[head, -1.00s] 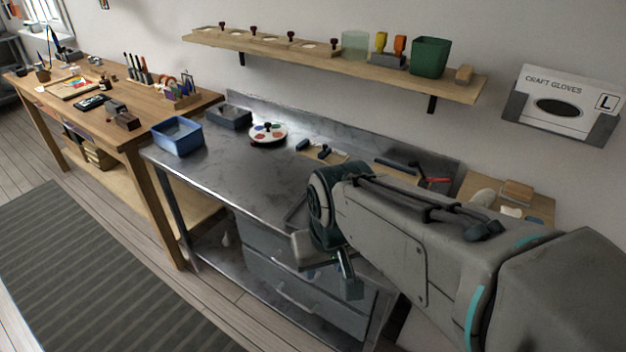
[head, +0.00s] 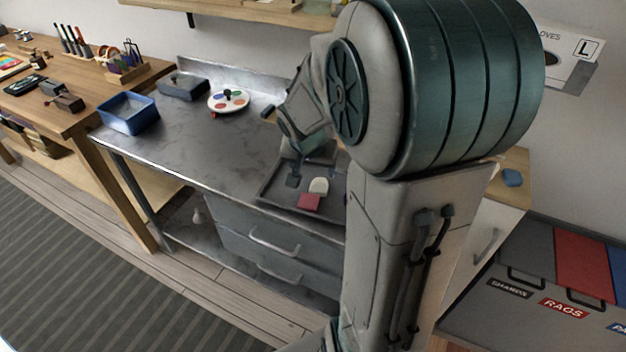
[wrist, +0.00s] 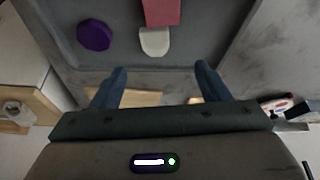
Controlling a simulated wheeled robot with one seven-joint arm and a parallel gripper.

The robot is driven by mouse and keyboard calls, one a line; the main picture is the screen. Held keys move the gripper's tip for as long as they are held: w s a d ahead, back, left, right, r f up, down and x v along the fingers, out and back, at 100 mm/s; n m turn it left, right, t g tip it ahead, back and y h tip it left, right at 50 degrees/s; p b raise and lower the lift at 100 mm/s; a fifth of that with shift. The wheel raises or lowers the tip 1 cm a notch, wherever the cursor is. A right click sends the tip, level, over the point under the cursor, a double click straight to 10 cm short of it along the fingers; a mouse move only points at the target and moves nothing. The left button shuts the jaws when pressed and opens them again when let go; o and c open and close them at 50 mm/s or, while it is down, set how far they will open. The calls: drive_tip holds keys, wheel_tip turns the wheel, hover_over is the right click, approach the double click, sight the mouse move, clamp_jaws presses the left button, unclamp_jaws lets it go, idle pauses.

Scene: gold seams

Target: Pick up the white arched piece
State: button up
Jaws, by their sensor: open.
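The white arched piece (head: 319,185) lies in a dark grey tray (head: 268,192) on the metal counter. Beside it, touching or nearly so, is a reddish-pink block (head: 308,202). In the wrist view the white piece (wrist: 155,41) shows its rounded end toward my gripper (wrist: 160,73), with the pink block (wrist: 162,12) just behind. My gripper is open and empty, its fingers apart on either side of the white piece's line but short of it. In the head view my gripper (head: 308,170) is over the tray, partly hidden by my arm.
A purple octagonal piece (wrist: 94,35) lies in the tray, left of the white piece in the wrist view. A blue bin (head: 128,113), a grey bin (head: 184,86) and a round paint palette (head: 228,100) stand farther left. The counter's middle is clear.

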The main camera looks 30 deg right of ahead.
hover_over(319, 186)
drive_tip(key=s+a, duration=0.2)
drive_tip(key=f, duration=0.4)
drive_tip(key=shift+w+f+b, duration=0.2)
drive_tip(key=shift+f+b, duration=0.1)
drive_tip(key=shift+b, duration=0.05)
drive_tip(key=shift+d+b+x, duration=0.2)
drive_tip(key=shift+b+x, duration=0.15)
drive_tip(key=shift+x, duration=2.3)
drive_tip(key=shift+s, duration=0.15)
drive_tip(key=c, duration=1.1)
